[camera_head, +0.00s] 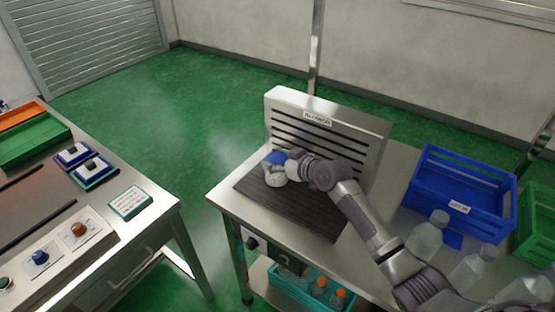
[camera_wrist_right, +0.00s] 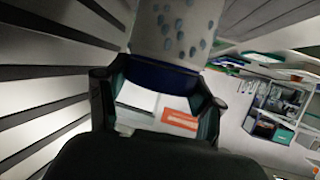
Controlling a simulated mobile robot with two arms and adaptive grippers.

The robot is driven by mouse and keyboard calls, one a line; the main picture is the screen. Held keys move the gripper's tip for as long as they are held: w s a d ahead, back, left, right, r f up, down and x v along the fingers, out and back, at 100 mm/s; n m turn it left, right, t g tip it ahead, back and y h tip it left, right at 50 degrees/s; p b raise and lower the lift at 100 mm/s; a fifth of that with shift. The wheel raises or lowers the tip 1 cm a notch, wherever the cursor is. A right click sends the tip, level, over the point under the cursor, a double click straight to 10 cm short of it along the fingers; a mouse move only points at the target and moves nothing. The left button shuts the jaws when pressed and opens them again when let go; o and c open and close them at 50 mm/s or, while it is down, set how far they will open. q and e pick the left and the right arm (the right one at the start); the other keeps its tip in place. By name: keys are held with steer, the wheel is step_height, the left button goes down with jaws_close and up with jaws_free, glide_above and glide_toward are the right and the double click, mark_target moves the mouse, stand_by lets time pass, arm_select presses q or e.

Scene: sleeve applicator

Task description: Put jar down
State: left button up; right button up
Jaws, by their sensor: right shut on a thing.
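The jar (camera_head: 275,177) is white with a blue cap and looks upright. It is over the dark ribbed bed of the sleeve applicator, near its left rear, in front of the slotted back panel. I cannot tell whether its base touches the bed. My right gripper (camera_head: 289,167) is shut on the jar from the right side. In the right wrist view the jar's white, blue-spotted body (camera_wrist_right: 180,28) fills the top, with a dark blue band below it between the fingers (camera_wrist_right: 158,85). My left gripper is not in view.
The slotted panel (camera_head: 333,122) stands close behind the jar. The dark bed (camera_head: 290,210) is bare in front. A blue crate (camera_head: 461,174) and clear bottles (camera_head: 426,236) stand right. A lower bin (camera_head: 300,291) holds orange-capped bottles. Another bench (camera_head: 150,223) stands left across a gap.

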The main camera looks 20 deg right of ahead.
steer(key=o, duration=1)
steer(key=shift+f, duration=0.1)
steer(key=shift+c, duration=0.2)
steer(key=o, duration=0.4)
steer(key=b+v, duration=0.1)
steer(key=v, duration=1.1)
